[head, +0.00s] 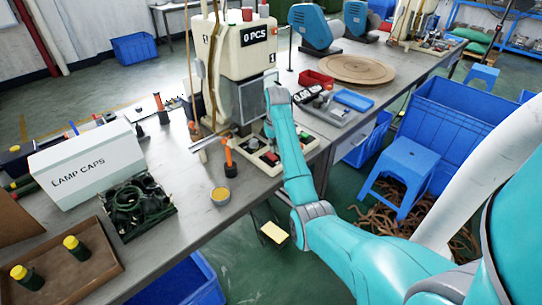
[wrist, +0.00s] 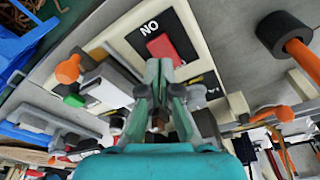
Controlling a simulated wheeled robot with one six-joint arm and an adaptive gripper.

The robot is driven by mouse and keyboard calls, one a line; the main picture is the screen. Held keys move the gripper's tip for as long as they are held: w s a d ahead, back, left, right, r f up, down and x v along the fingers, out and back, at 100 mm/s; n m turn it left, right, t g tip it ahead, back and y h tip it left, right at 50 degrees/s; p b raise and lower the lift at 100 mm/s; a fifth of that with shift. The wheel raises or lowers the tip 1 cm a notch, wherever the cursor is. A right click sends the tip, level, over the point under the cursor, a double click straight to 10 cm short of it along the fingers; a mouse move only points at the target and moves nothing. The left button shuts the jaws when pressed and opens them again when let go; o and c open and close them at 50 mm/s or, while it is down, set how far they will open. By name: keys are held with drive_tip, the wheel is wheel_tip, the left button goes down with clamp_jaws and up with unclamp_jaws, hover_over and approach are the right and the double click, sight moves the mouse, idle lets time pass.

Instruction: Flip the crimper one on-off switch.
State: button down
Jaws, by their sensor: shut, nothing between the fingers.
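Crimper one appears to be the cream machine (head: 243,50) with the "0 PCS" display in the head view. In the wrist view a red rocker switch (wrist: 165,49) sits on a black plate in a cream panel (wrist: 128,47), beside letters that read "NO" from this side. My gripper (wrist: 158,64) is shut and empty, with its fingertips at the near edge of the red switch. Whether they touch it I cannot tell. In the head view my gripper (head: 268,130) is low in front of the machine, above its cream base (head: 262,165), and the arm partly hides this area.
A grey tray (head: 340,113) and blue tray (head: 354,100) lie to the right. A white lamp caps box (head: 88,165) stands left. A blue stool (head: 405,160) stands on the floor.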

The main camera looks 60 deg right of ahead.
sight(274, 158)
drive_tip(key=shift+r, duration=2.05)
drive_tip(key=shift+s, duration=0.1)
